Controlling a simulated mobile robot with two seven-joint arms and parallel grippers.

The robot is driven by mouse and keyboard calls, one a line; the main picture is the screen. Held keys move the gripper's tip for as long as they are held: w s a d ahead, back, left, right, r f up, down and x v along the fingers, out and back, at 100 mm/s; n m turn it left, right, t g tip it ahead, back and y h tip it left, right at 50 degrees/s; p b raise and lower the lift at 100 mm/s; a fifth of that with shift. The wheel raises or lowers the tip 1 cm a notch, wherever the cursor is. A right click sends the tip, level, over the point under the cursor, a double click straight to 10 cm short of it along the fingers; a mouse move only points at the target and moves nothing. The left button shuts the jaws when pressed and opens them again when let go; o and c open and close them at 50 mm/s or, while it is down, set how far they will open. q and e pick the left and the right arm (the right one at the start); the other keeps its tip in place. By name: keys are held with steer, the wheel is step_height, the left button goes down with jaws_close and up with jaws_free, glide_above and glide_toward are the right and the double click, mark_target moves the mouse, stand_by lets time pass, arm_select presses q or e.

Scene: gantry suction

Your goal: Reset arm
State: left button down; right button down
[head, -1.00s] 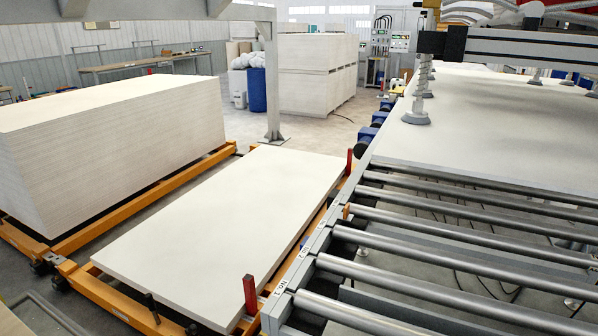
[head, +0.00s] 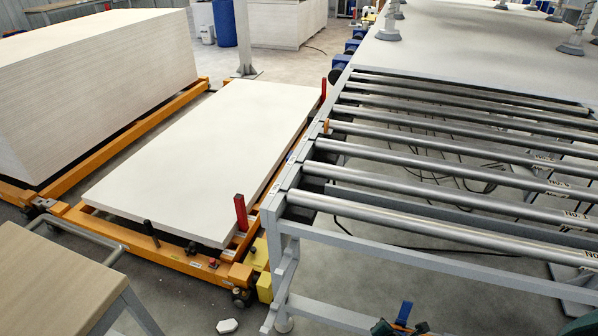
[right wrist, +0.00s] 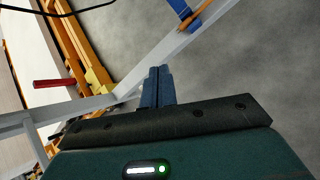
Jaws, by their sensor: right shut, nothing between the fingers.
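My right gripper (right wrist: 157,72) shows in the right wrist view with its two blue fingers together and nothing between them. It points toward the grey frame and the floor. My left gripper is in neither view. A flat white board (head: 205,155) lies on the orange cart (head: 190,262), left of the roller conveyor (head: 420,175).
A tall stack of white boards (head: 95,85) stands at the left. A wooden-topped table (head: 50,285) is at the lower left. Suction cups (head: 387,30) hang over a sheet at the back. A blue and orange part (right wrist: 185,18) is close to the grey frame (right wrist: 165,50).

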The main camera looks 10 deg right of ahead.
steer(key=s+a+r+m+g+y, duration=0.1)
steer(key=s+a+r+m, duration=0.5)
steer(key=r, duration=0.4)
steer(key=s+a+r+m+g+y, duration=0.1)
steer(key=s+a+r+m+y, duration=0.2)
steer(key=r+m, duration=0.6)
steer(key=s+a+r+m+g, duration=0.1)
steer(key=s+a+r+m, duration=0.45)
steer(key=r, duration=0.55)
steer(key=w+a+f+t+y+p, duration=0.1)
steer(key=w+a+f+t+y, duration=0.2)
steer(key=w+a+f+t, duration=0.1)
steer(key=shift+w+a+t+p, duration=0.3)
steer(key=shift+w+a+t, duration=0.55)
steer(key=shift+t, duration=0.65)
steer(key=shift+s+f, duration=0.1)
steer(key=shift+s, duration=0.05)
